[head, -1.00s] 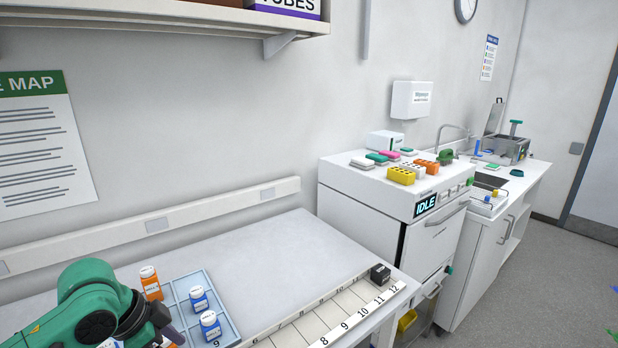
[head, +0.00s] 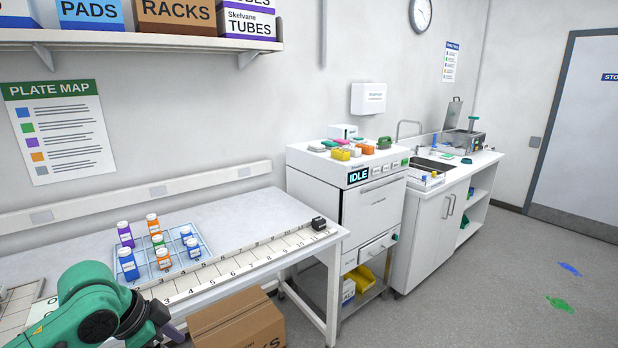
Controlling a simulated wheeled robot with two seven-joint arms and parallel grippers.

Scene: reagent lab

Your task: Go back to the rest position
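One green and black arm of mine comes in from the lower left in the head view. Its dark wrist end (head: 150,320) points right, in front of the bench's near edge. The fingertips are too cut off and dark to tell whether they are open or shut. My other arm does not show. A blue tray (head: 206,256) on the bench holds several capped bottles, such as a blue bottle (head: 128,264), a purple bottle (head: 125,234) and an orange bottle (head: 153,223).
The white bench (head: 235,212) has a numbered strip (head: 228,267) with a small black block (head: 318,223) at its right end. A cardboard box (head: 237,322) stands below the bench's front. An IDLE-marked machine (head: 372,210) and a sink counter (head: 440,190) stand to the right. Open floor (head: 480,290) lies at right.

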